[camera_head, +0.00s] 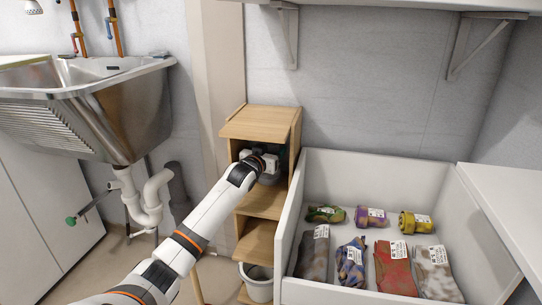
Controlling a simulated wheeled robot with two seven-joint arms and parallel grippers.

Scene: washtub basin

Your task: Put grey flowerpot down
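My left arm comes in from the bottom left, and my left gripper (264,160) reaches into the upper compartment of a wooden shelf (262,124). A grey rounded thing, apparently the grey flowerpot (271,178), shows just below and beside the gripper, over the compartment's board. The wrist and gripper body cover most of it. The fingertips are hidden, so I cannot tell whether they grip the pot or whether it touches the board. My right gripper is not in view.
A white pot (258,287) stands low in the shelf. A white bin (313,238) to the right holds several patterned socks with labels. A metal sink (118,110) with white drain pipes is at the left, and a white counter (510,200) at the right.

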